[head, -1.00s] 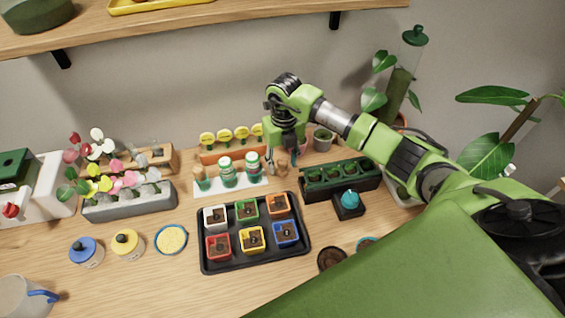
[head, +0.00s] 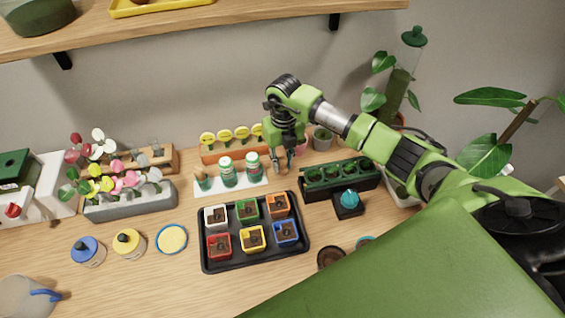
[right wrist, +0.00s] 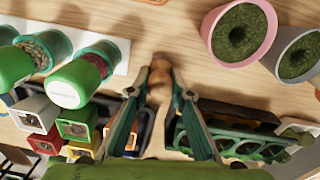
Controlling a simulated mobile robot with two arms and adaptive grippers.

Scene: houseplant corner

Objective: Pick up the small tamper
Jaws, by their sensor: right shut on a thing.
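The small tamper (right wrist: 160,72) is a light wooden piece with a rounded knob. In the right wrist view it stands between the fingertips of my right gripper (right wrist: 161,88), which is shut on it. In the head view my right gripper (head: 283,160) points down at the right of the white rack with bottles, close above the table. The tamper is mostly hidden by the fingers there. I cannot tell whether it still touches the table. My left gripper is not in view.
A black tray (head: 207,262) of colored pots lies in front. Green-capped bottles (head: 226,176) stand left of the gripper; a dark green planter (head: 345,187) is at its right. A pink pot (right wrist: 238,40) and a grey pot (right wrist: 298,55) stand close by. A shelf (head: 250,18) hangs above.

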